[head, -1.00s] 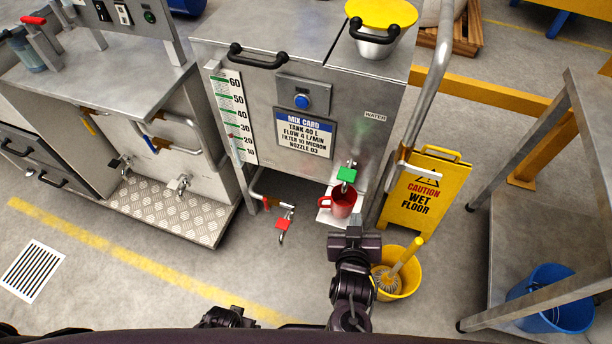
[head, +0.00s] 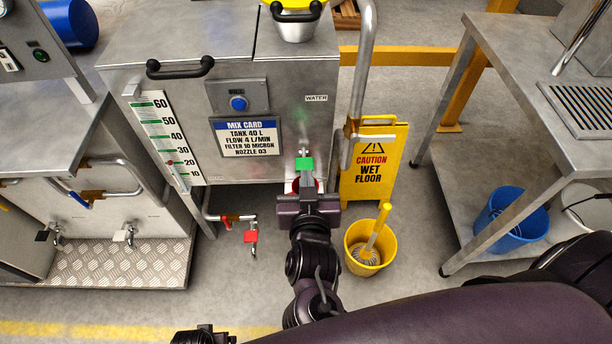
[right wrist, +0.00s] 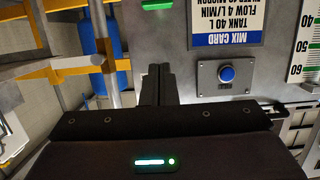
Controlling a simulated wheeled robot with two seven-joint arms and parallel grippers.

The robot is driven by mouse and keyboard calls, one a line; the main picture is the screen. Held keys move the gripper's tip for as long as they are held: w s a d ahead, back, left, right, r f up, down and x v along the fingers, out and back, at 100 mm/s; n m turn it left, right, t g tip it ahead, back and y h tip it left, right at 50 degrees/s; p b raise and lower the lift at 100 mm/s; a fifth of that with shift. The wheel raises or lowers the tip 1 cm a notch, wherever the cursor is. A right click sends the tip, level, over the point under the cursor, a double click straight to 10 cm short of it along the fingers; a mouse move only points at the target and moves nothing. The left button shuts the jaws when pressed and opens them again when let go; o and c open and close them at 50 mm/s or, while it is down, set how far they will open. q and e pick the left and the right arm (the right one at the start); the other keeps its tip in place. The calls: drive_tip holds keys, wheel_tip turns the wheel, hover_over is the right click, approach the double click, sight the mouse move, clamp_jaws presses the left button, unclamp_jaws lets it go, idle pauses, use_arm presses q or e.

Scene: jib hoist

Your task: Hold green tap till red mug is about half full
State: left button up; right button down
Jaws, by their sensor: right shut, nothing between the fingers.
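The green tap (head: 304,164) is on the front of the steel tank cabinet, below the WATER label. The red mug (head: 295,184) is under it, mostly hidden behind my right gripper; only bits of its red rim show, so its water level cannot be seen. My right gripper (head: 307,190) is shut and empty, just in front of the mug and below the tap handle. In the right wrist view, its closed fingers (right wrist: 158,85) are apart from the green handle (right wrist: 157,4) at the top edge. A dark part of my left gripper (head: 203,337) shows at the bottom edge, its jaws unclear.
A red-handled tap (head: 251,237) hangs to the left. A yellow wet floor sign (head: 372,165) and a yellow bucket with a brush (head: 358,257) stand close on the right. A steel table (head: 545,130) is farther right, with a blue bucket (head: 515,228) on its lower shelf.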

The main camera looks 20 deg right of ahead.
drive_tip(key=b, duration=0.1)
hover_over(305, 167)
wheel_tip(305, 167, down, 2)
drive_tip(key=f, duration=0.1)
drive_tip(key=s+f, duration=0.1)
drive_tip(key=f, duration=0.1)
drive_tip(key=shift+s+a+b, duration=0.15)
drive_tip(key=shift+b, duration=0.2)
use_arm(q)
wheel_tip(305, 167, up, 6)
drive_tip(key=w+d, duration=0.1)
drive_tip(key=shift+w+d+f, duration=0.25)
drive_tip(key=shift+w+d, duration=0.05)
drive_tip(key=shift+w, duration=0.1)
use_arm(e)
drive_tip(key=shift+f, duration=0.55)
